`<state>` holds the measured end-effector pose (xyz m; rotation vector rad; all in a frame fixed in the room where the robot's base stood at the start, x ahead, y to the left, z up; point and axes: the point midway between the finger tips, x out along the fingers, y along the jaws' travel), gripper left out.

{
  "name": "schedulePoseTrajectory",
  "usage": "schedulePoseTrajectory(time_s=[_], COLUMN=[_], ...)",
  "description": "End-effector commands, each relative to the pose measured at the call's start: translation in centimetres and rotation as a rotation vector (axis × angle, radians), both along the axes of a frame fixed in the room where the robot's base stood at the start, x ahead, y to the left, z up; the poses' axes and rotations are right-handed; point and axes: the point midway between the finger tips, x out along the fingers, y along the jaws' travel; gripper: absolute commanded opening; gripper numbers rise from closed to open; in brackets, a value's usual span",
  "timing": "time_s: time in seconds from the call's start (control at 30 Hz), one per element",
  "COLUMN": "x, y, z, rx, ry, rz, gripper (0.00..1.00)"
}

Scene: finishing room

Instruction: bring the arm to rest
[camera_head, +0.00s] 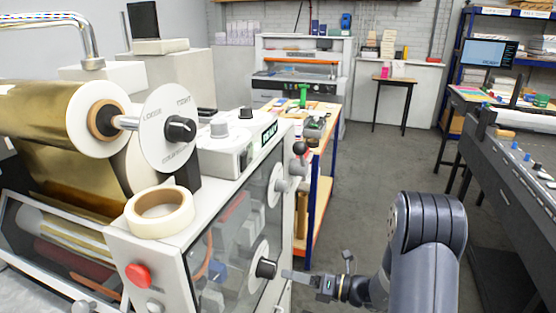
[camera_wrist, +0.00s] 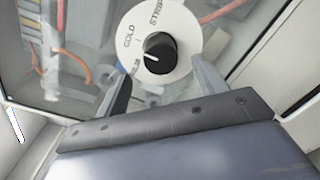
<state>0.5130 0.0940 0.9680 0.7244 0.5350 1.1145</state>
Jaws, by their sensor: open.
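My gripper (camera_head: 288,274) is low beside the front of the foil machine, at the end of my dark grey arm, which comes in from the lower right. In the wrist view my gripper (camera_wrist: 161,70) is open, one finger on each side of a black knob (camera_wrist: 158,53). The knob sits on a white dial lettered GOLD and STRIP, and its white mark points toward the lower left. The same knob shows in the head view (camera_head: 266,269), just left of the fingertips. I cannot tell whether either finger touches it. Nothing is held.
The machine carries a gold foil roll (camera_head: 40,113), a tape roll (camera_head: 160,212) and a red button (camera_head: 138,275). A wooden-topped bench (camera_head: 318,172) stands behind it. A long grey machine (camera_head: 515,175) lines the right side. Open floor (camera_head: 375,190) lies between them.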

Motion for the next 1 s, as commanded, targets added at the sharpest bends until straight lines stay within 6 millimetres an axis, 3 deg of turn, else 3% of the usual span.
schedulePoseTrajectory(time_s=[0.2,0.4,1.0], x=[1.3,2.0,2.0], y=[3.6,5.6,5.2], z=[0.1,-0.1,-0.2], rx=[0.001,0.0,-0.001], ry=[0.001,0.001,-0.002], rz=[0.004,0.002,-0.001], gripper=[0.68,0.68,0.68])
